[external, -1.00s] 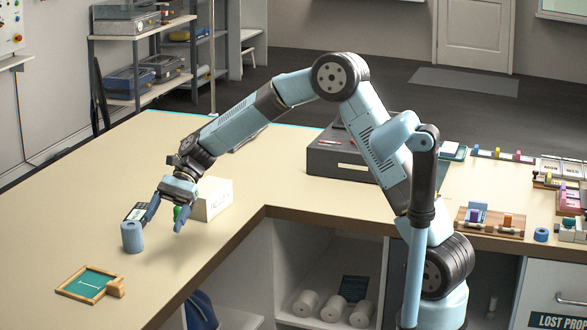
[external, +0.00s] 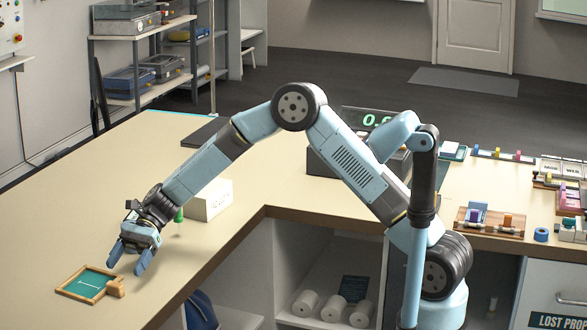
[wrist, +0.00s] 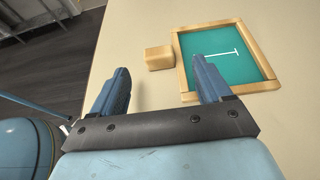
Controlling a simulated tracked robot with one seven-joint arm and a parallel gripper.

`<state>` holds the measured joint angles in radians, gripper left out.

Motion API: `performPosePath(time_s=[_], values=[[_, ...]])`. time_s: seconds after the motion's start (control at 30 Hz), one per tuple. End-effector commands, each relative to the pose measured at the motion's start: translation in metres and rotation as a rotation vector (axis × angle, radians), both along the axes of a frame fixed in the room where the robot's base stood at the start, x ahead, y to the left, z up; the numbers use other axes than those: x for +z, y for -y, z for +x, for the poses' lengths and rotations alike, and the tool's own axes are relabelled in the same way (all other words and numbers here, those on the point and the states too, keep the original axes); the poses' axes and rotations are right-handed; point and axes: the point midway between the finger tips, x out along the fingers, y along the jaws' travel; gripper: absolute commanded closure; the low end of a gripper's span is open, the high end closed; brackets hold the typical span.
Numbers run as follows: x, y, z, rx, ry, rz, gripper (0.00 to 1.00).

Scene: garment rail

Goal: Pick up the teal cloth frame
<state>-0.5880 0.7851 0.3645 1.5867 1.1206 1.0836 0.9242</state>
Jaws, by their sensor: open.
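The teal cloth frame (external: 84,279) lies flat near the front left edge of the counter. In the wrist view the teal cloth (wrist: 215,45) is at upper right and the block (wrist: 158,57) is beside the frame's left border. My gripper (external: 127,268) is open and empty, pointing down above and just behind the block. In the wrist view its fingertips (wrist: 160,72) straddle the block's direction, and the right finger overlaps the frame's lower left corner.
A dark grey device (external: 325,160) is farther right, partly behind my arm. The counter left of the frame is clear, and its front edge is close by.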

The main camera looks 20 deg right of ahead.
Motion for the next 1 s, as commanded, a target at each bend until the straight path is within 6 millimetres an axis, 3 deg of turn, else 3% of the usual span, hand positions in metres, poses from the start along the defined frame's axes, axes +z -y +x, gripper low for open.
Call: performPosePath(time_s=[0.27,0.6,0.87,1.0], values=[[-0.005,-0.008,-0.009,0.000,0.001,0.000,0.22],[-0.023,-0.035,-0.037,0.001,0.001,0.000,0.22],[-0.024,-0.038,-0.039,-0.001,0.002,0.000,0.22],[-0.024,-0.037,-0.039,-0.001,0.002,0.000,0.34]])
